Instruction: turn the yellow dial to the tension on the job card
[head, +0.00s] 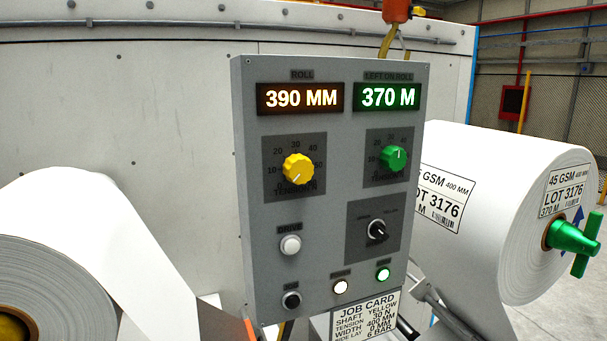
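The yellow dial (298,169) is on the left of the grey control panel (335,225), under the ROLL display. Its scale shows numbers from 0 up through 30 at the top. Its white pointer line points to the lower left, near the 0 end. The job card (365,317) hangs below the panel, its bottom edge cut off by the picture. It reads shaft yellow, tension 30 N, width 400 MM, side lay 0 MM. Neither of my grippers is in view.
The ROLL display (301,98) reads 390 MM; the other display (388,97) reads 370 M. A green dial (394,158) points up. A black selector (377,230), white drive button (290,245) and lit lamps sit below. White rolls (500,200) flank the panel.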

